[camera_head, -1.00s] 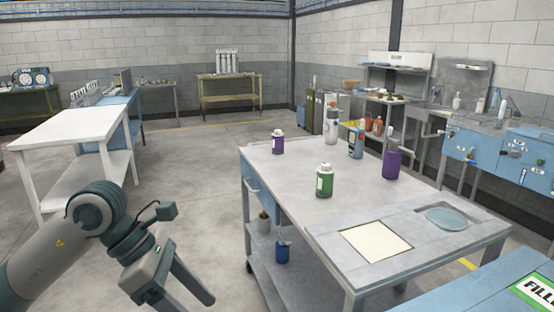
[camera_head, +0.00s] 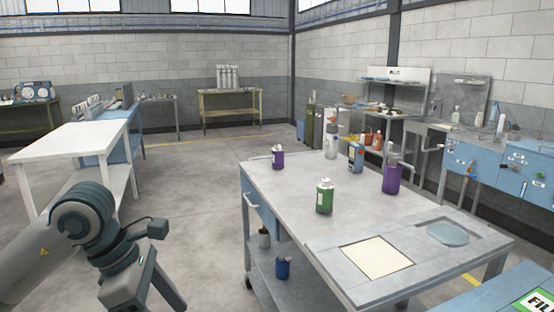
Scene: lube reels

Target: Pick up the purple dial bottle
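Two purple containers stand upright on the grey workbench (camera_head: 300,185), and I cannot tell which one is the dial bottle. One is a small purple bottle (camera_head: 278,159) with a pale cap and label at the bench's far left. The other is a larger purple bottle (camera_head: 392,180) with a grey top, near the right edge. A green bottle (camera_head: 325,199) stands between them, nearer to me. My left gripper (camera_head: 160,295) is low at the left, apart from the bench and both purple bottles. My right gripper is not in view.
A white bottle (camera_head: 331,147) and a blue container (camera_head: 355,157) stand at the bench's back. A cream square (camera_head: 377,258) and a bluish disc (camera_head: 448,234) lie at its near end. A white table (camera_head: 70,141) stands left; open floor lies between.

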